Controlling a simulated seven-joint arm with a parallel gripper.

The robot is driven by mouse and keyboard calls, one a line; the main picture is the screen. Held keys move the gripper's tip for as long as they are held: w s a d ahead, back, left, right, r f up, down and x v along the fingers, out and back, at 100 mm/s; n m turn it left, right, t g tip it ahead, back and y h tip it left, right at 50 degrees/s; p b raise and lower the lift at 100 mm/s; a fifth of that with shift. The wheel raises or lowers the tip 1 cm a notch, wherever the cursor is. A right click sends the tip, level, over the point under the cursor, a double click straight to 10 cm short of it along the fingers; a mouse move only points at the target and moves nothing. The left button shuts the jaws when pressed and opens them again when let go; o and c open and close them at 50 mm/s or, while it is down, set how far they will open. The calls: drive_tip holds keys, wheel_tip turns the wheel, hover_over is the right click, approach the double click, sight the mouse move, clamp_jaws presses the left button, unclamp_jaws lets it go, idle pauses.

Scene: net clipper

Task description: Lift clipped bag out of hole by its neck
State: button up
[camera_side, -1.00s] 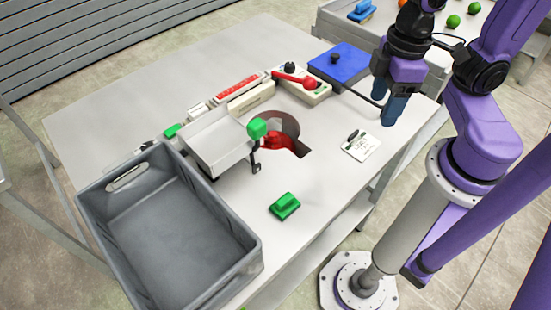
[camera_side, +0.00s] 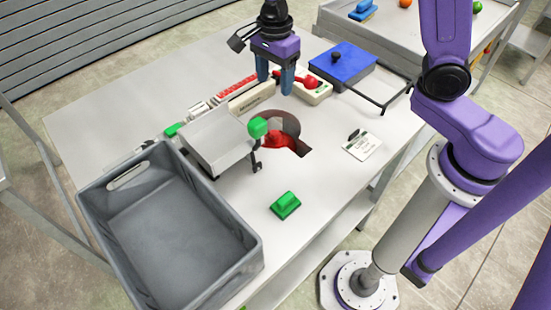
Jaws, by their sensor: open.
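The hole (camera_side: 292,121) is a round opening with a slot in the table top. A red net bag (camera_side: 277,138) shows inside it, mostly below the rim. Its neck and clip cannot be made out clearly.
A grey crate (camera_side: 254,247) stands at the front left, beside a metal tray (camera_side: 213,135). A blue block with a black knob (camera_side: 342,62) is at the back right. A green block (camera_side: 285,205) and a white label card (camera_side: 361,146) lie on the table, with bare surface between them.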

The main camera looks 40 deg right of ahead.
drive_tip(key=m, duration=0.1)
hover_over(275, 130)
drive_tip(key=f, duration=1.2)
drive_tip(key=shift+w+f, duration=0.25)
drive_tip(key=shift+s+f, duration=0.2)
drive_tip(key=shift+f, duration=2.45)
clamp_jaws()
